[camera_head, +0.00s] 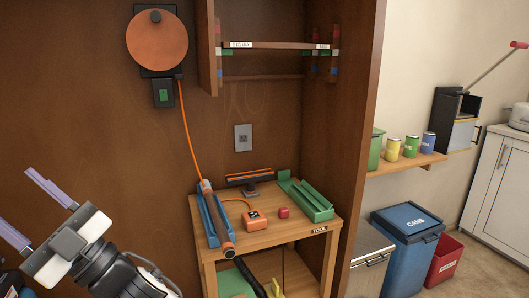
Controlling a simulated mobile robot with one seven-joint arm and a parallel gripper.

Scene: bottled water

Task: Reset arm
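My gripper (29,211) is at the lower left of the head camera view, with its two pale purple fingers spread well apart. Nothing shows between the fingers. The gripper points up and left, in front of the brown wooden back panel (90,120). My arm enters from the bottom edge below it. The gripper is apart from the wooden tool table (290,234), which stands to its right.
The table holds an orange-and-black wand in a blue cradle (222,238), an orange box (255,220), a small red block (284,212) and a green tray (308,204). An orange hose hangs from a round reel (157,40). A blue bin (402,250) stands at right.

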